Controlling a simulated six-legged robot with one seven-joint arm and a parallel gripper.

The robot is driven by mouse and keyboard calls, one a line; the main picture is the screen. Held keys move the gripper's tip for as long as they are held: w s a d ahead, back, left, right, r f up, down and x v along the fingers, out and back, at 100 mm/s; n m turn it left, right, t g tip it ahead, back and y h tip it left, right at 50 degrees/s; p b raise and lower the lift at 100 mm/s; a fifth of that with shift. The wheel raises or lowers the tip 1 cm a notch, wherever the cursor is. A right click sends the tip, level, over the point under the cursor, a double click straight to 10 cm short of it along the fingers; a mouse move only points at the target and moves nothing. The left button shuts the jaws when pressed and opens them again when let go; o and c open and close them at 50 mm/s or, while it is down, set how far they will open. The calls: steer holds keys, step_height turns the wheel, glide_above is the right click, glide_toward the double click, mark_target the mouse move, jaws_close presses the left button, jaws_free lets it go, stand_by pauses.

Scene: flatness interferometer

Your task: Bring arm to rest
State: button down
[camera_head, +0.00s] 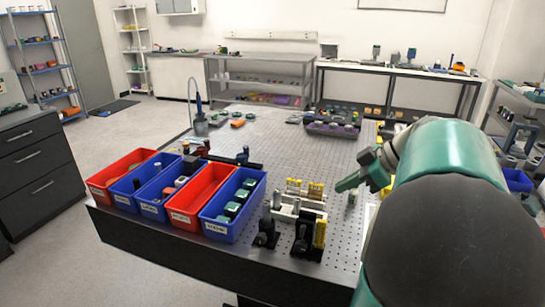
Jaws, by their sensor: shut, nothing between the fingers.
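My green and black arm fills the right side of the head view. It reaches over the right part of the perforated metal table (270,150). My gripper (340,186) is at the arm's far end and points left, above the table's right half. Its fingers look closed together with nothing held. It is apart from the optical mounts (300,200) to its left. The arm hides the table's right edge.
Red and blue bins (203,192) stand in a row at the table's front left, some holding small parts. A dark tray (333,128) and small parts lie farther back. Shelves and benches line the walls. The floor at left (130,125) is clear.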

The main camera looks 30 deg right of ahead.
steer(key=shift+w, duration=0.1)
steer(key=s+a+f+m+h, duration=0.1)
steer(key=s+a+f+m, duration=0.1)
steer(key=a, duration=0.8)
steer(key=s+a+f+m+g+h, duration=0.1)
steer(key=s+a+f+m+h, duration=0.1)
steer(key=a, duration=0.8)
steer(key=s+a+f+m+h, duration=0.2)
steer(key=a+m, duration=0.1)
steer(key=a, duration=0.7)
steer(key=shift+a+f+m+g, duration=0.3)
steer(key=shift+a+f, duration=0.05)
steer(key=shift+f, duration=0.05)
steer(key=shift+d, duration=0.1)
